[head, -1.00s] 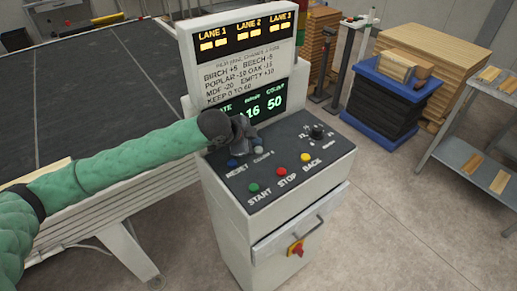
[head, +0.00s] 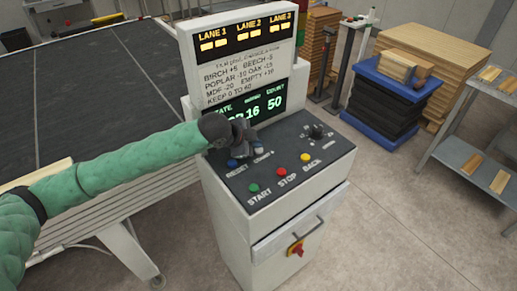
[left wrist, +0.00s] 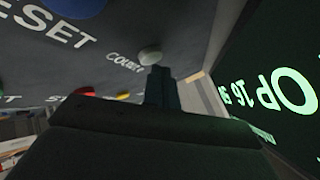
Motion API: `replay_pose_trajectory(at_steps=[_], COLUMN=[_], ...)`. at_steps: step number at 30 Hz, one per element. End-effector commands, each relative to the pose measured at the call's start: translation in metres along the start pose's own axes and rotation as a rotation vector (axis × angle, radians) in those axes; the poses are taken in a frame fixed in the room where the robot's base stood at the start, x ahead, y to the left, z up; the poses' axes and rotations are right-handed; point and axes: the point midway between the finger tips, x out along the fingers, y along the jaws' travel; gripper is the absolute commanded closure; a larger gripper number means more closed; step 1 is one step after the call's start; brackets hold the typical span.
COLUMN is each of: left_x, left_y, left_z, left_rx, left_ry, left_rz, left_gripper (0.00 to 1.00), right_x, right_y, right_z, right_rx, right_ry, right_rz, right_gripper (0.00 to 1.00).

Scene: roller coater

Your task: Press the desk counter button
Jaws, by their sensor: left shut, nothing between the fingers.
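The grey-white counter button (left wrist: 150,56) shows in the left wrist view beside its "COUNTER" label on the dark desk panel (head: 318,155). In the head view my gripper covers most or all of it. My left gripper (head: 252,149) is shut and empty, pointing down at the panel. Its dark fingertips (left wrist: 158,76) appear at the edge of the button in the left wrist view; I cannot tell whether they touch or press it. The green display (head: 250,110) behind the gripper reads 16 and 50, partly covered. My right gripper is not in view.
A blue reset button (left wrist: 75,5) lies close to the counter button. Green (head: 254,188), red (head: 282,171) and yellow (head: 305,157) buttons sit nearer the front, and a black knob (head: 317,131) at the right. The upright sign panel (head: 243,65) stands behind.

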Motion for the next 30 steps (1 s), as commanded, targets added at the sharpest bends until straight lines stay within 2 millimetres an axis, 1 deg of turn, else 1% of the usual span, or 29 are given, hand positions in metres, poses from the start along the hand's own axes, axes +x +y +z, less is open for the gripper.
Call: replay_pose_trajectory(at_steps=[3, 8, 11, 18, 21, 25, 30], left_x=[0.000, 0.001, 0.002, 0.003, 0.004, 0.005, 0.006], left_y=[0.000, 0.001, 0.001, 0.003, 0.003, 0.004, 0.005], left_z=[0.000, 0.001, 0.001, 0.002, 0.003, 0.004, 0.005], left_rx=[0.000, 0.000, 0.000, -0.001, -0.001, -0.001, -0.001], left_ry=[0.000, 0.000, 0.000, 0.000, 0.000, 0.000, 0.000], left_rz=[0.000, 0.000, 0.000, 0.001, 0.001, 0.001, 0.001], left_gripper=[1.00, 1.00, 1.00, 1.00, 1.00, 1.00, 1.00], right_x=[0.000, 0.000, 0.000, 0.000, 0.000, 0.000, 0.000], right_y=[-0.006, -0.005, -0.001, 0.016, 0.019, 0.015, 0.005], right_z=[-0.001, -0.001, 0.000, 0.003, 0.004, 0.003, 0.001], right_rx=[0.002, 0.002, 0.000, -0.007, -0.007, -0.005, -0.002], right_ry=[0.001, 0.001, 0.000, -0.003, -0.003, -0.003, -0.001], right_rz=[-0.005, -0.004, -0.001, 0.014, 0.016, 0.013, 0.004], right_gripper=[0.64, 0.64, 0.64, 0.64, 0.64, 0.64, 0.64])
